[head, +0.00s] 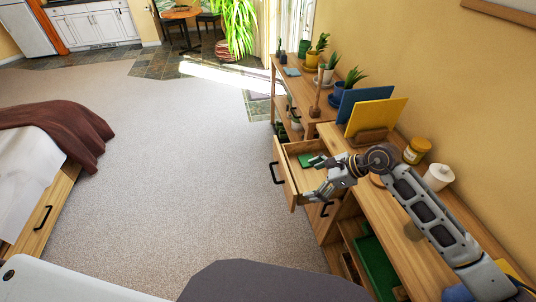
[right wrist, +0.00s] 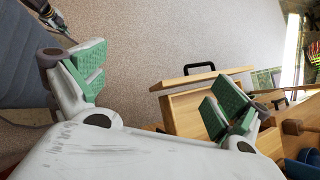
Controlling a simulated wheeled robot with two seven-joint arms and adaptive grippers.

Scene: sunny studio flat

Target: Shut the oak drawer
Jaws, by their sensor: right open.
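The oak drawer (head: 285,172) stands pulled out of the wooden sideboard, with a black bar handle (head: 277,173) on its front. My right gripper (head: 313,178) is open and empty, and appears over or beside the drawer's sideboard end in the head view. In the right wrist view its green-padded fingers (right wrist: 157,84) are spread wide, and the drawer front (right wrist: 190,83) shows beyond them, with its handle (right wrist: 198,68). I cannot tell whether a finger touches the drawer.
The sideboard top (head: 338,141) carries a yellow board (head: 376,117), a blue board (head: 352,102), a yellow jar (head: 417,150) and a white jar (head: 438,177). Potted plants (head: 318,50) stand farther back. A bed (head: 30,170) is at left. The carpet (head: 170,160) between is clear.

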